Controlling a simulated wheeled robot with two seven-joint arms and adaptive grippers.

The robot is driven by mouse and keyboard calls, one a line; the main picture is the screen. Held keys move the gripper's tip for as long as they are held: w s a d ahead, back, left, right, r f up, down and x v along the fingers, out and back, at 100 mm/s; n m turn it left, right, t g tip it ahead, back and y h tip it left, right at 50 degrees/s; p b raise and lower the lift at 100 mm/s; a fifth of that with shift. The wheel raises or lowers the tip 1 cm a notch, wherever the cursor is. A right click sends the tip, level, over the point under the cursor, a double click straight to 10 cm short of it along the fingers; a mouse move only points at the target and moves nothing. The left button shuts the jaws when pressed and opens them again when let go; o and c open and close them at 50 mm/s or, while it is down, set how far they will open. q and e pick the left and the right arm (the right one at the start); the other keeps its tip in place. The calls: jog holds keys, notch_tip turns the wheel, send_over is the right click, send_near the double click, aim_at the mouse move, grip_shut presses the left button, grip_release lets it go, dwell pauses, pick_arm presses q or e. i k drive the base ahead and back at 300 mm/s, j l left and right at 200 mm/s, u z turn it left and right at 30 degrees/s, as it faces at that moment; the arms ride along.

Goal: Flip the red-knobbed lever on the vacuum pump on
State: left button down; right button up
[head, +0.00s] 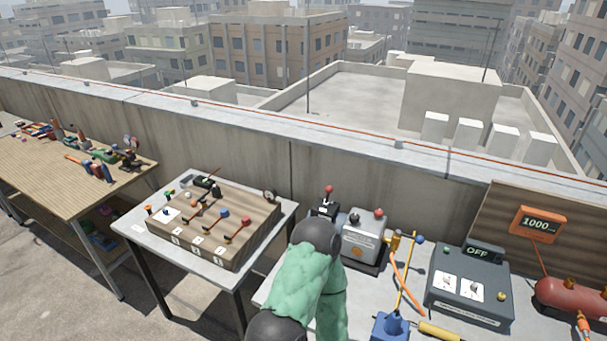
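The vacuum pump (363,241) appears to be the grey metal unit on the right-hand table, in the middle of the head view. A lever with a red knob (329,189) stands roughly upright on a dark block at its left. Another red knob (379,213) tops the grey body. A green-sleeved arm of mine with black joints rises in front of the pump and covers its lower left side. Neither of my grippers shows, so I cannot see any contact with the lever.
A dark box (468,287) reads OFF, and an orange display (538,224) reads 1000. A red tank (572,298), a yellow-and-blue fitting (404,270) and an orange hose crowd the right-hand table. A wooden lever panel (217,225) stands on the left table. A concrete parapet runs behind.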

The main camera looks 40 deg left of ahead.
aim_at(329, 190)
jog(key=k+j, duration=0.1)
jog(key=j, duration=0.6)
jog(key=k+j, duration=0.1)
jog(key=j, duration=0.65)
jog(key=k+j, duration=0.1)
jog(key=j, duration=0.6)
